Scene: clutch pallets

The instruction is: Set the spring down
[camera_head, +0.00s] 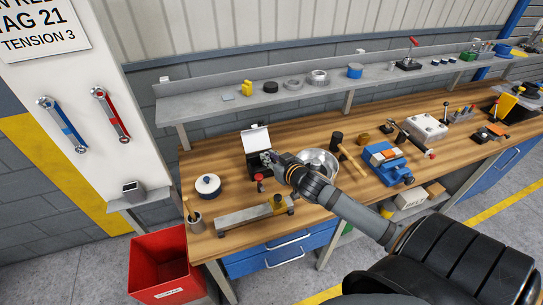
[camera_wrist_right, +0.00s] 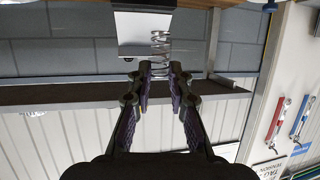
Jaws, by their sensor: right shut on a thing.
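The spring (camera_wrist_right: 160,47) is a bare metal coil. In the right wrist view it stands out from between the fingertips of my right gripper (camera_wrist_right: 160,72), which is shut on it. In the head view my right gripper (camera_head: 272,159) is over the workbench, in front of a small black box (camera_head: 256,163) with a raised white lid (camera_head: 256,139). The spring is too small to make out there. In the wrist view a white panel (camera_wrist_right: 143,22) shows behind the spring. I cannot tell whether the spring touches anything. My left gripper is not in view.
A metal bowl (camera_head: 320,160) stands right of the gripper, partly behind my arm. A white lidded pot (camera_head: 208,186) is to the left, and a red-topped item (camera_head: 260,181) is just below. A grey bar (camera_head: 240,216) lies at the front edge. A shelf (camera_head: 210,104) runs behind.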

